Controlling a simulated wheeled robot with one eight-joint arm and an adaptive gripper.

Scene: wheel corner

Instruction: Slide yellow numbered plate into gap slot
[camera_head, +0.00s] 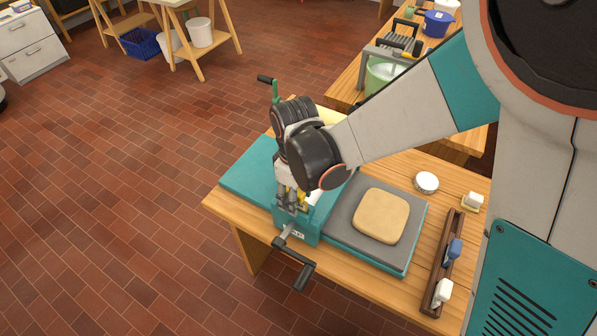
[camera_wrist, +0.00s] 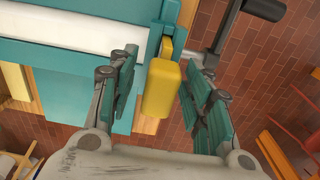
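A yellow plate (camera_wrist: 163,90) shows in the wrist view as a thick yellow block at the end of the teal roller machine (camera_wrist: 60,58). No number can be read on it. My gripper (camera_wrist: 163,98) is open, with one finger on each side of the plate and a visible gap on both sides. In the head view my gripper (camera_head: 290,203) points down at the near end of the machine (camera_head: 310,226). Only a small bit of yellow (camera_head: 281,191) shows there beside the fingers. The gap slot cannot be made out clearly.
A black crank handle (camera_head: 294,262) sticks out in front of the machine. A clay slab (camera_head: 381,215) lies on the grey bed to the right. A rack with blue and white pieces (camera_head: 446,262) stands at the table's right edge. Another yellow piece (camera_wrist: 15,82) shows left in the wrist view.

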